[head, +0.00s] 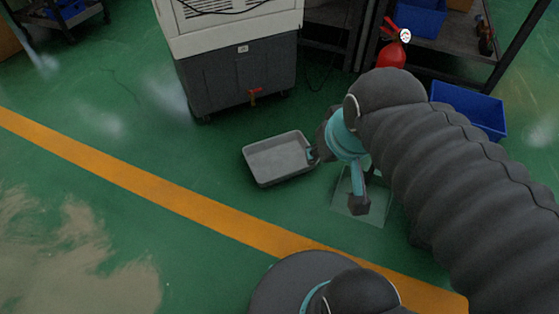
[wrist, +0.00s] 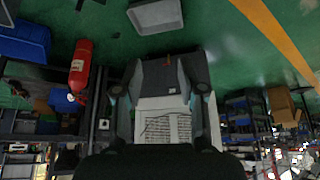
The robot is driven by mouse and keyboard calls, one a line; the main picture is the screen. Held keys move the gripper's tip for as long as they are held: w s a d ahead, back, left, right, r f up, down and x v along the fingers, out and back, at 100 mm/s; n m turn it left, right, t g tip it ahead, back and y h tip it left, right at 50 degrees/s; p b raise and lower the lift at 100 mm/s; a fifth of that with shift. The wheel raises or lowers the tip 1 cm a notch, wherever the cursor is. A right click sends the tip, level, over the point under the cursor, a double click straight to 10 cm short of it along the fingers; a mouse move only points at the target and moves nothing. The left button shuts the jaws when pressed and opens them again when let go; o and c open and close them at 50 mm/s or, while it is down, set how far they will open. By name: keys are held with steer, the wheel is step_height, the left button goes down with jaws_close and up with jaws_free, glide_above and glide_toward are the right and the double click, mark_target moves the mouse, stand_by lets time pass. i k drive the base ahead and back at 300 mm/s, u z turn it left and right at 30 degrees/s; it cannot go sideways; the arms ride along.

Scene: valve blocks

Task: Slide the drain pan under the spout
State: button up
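The drain pan (head: 280,158) is a shallow grey rectangular tray lying flat on the green floor, in front of the machine. It also shows at the top edge of the wrist view (wrist: 155,15). The red spout (head: 254,95) is low on the front of the dark-based machine, behind the pan and a little to its left. It shows small in the wrist view (wrist: 168,61). My gripper (head: 315,153) is beside the pan's right end in the head view; whether it touches the pan is unclear. In the wrist view its two fingers (wrist: 166,68) are apart with nothing held between them.
The white and grey machine (head: 235,75) stands at the back. A red fire extinguisher (head: 391,55) and a blue bin (head: 468,111) are at the right, near dark shelving. A yellow floor line (head: 150,190) crosses in front. The floor left of the pan is clear.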

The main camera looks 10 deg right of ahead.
mark_target(278, 159)
steer(key=z, duration=0.9)
steer(key=i, duration=0.35)
steer(key=u, duration=0.9)
